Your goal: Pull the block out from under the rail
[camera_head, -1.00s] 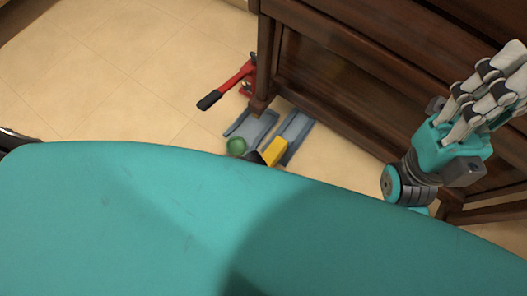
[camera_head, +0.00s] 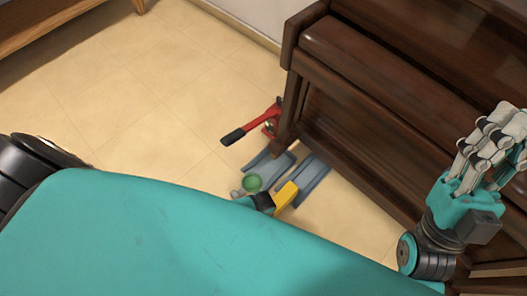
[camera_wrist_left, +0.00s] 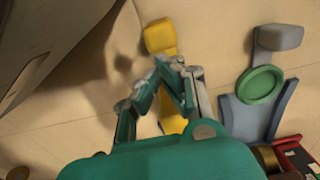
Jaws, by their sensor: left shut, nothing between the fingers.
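My body hides most of the left arm in the head view. I cannot tell whether the fingers touch the block. My right gripper (camera_head: 495,140) is raised at the right, beside the piano; its finger opening is unclear.
The brown piano (camera_head: 375,110) stands at the right, its leg near the rails. A red jack (camera_head: 268,122) with a black handle grip is by the leg. A green round piece (camera_head: 253,183) sits at a rail's end. The tiled floor (camera_head: 140,100) at left is clear.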

